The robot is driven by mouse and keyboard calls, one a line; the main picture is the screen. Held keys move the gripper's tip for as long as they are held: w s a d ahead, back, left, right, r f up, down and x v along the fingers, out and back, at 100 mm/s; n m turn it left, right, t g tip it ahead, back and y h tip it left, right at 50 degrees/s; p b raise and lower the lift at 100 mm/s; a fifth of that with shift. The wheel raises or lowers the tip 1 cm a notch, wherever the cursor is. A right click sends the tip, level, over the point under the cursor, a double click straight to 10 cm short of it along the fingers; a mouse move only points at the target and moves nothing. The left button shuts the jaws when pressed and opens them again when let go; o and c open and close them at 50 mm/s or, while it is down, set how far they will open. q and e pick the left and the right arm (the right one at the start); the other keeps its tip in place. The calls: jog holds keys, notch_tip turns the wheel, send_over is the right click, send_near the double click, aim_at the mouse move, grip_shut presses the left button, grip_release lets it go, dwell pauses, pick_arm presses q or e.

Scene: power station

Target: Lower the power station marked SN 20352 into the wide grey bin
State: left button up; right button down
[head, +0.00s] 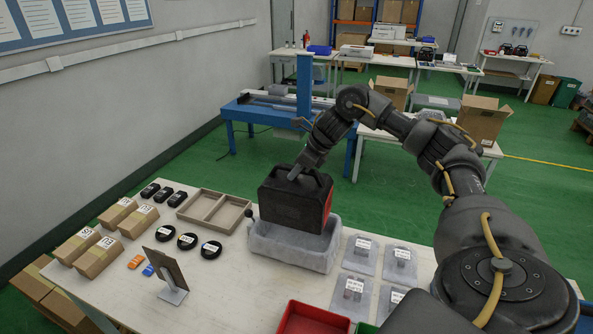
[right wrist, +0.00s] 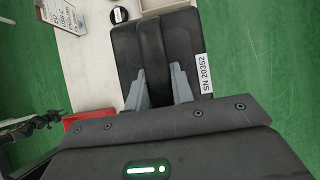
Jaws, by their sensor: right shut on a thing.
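The black power station (head: 290,203) has red trim at its right edge and a top handle. In the right wrist view the power station (right wrist: 187,52) carries a white label reading SN 20352. My right gripper (head: 296,175) is shut on its handle, and the fingers also show in the right wrist view (right wrist: 158,88). The power station is upright, with its lower part behind the front wall of the wide grey bin (head: 290,253). I cannot tell whether its base touches the bin floor. My left gripper is not in view.
A divided tan tray (head: 214,210) and black round discs (head: 188,241) lie left of the bin. Clear bags (head: 361,254) lie to its right. A red bin (head: 312,320) stands in front. A small tilted panel (head: 166,268) and cartons (head: 97,256) are further left.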

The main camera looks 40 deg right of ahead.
aim_at(296, 178)
jog(key=shift+w+r, duration=0.1)
jog(key=shift+w, duration=0.25)
jog(key=shift+d, duration=0.1)
jog(key=shift+s, duration=0.25)
jog(key=shift+f+b, duration=0.3)
jog(key=shift+b, duration=0.05)
notch_tip(296, 178, down, 3)
jog(key=shift+r+b, duration=0.15)
jog(key=shift+b, duration=1.1)
notch_tip(296, 178, down, 6)
jog(key=b, duration=0.5)
jog(key=shift+r, duration=0.25)
jog(key=shift+f+b, duration=1.15)
jog(key=shift+f, duration=0.75)
